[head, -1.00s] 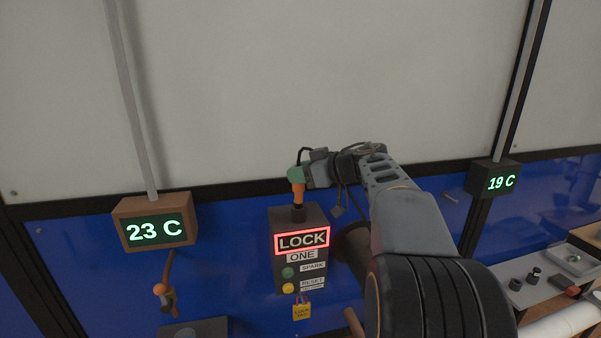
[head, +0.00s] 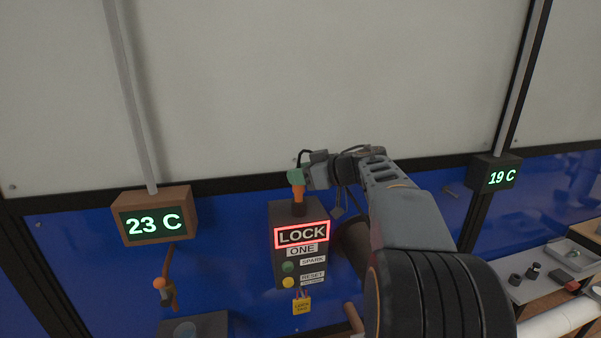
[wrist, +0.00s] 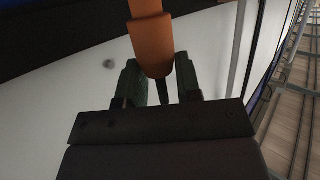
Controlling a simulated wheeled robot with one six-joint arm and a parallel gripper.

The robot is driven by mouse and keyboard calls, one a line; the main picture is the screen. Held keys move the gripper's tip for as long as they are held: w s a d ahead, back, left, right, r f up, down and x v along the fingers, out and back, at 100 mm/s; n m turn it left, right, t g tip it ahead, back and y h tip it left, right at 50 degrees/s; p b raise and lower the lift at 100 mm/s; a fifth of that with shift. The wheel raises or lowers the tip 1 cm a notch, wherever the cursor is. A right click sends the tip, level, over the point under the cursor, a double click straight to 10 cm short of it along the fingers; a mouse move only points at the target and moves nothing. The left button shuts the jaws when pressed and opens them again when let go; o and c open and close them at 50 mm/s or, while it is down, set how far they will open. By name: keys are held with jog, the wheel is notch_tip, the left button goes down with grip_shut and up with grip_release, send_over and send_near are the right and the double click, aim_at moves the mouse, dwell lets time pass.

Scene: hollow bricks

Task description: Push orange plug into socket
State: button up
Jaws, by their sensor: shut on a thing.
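The orange plug (head: 297,191) stands upright above the dark control box (head: 284,228) with the lit LOCK sign. Its lower end meets the dark socket (head: 299,209) on the box's top; how deep it sits cannot be told. My gripper (head: 295,177) is at the plug's upper end, its green fingers shut on it from the right. In the wrist view the orange plug (wrist: 151,38) runs between the two dark green fingers of my gripper (wrist: 160,84). The socket is not visible in the wrist view.
A 23 C display (head: 153,224) hangs left of the box, a 19 C display (head: 495,175) to the right. An orange-tipped handle (head: 166,284) is below left. A yellow padlock tag (head: 302,306) hangs below the box. A bench (head: 545,284) with small parts is at right.

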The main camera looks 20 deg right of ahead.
jog(key=shift+f+b, duration=0.35)
jog(key=shift+f, duration=0.85)
jog(key=o, duration=1)
jog(key=b+v, duration=0.2)
jog(key=v, duration=1.2)
jog(key=shift+a, duration=0.1)
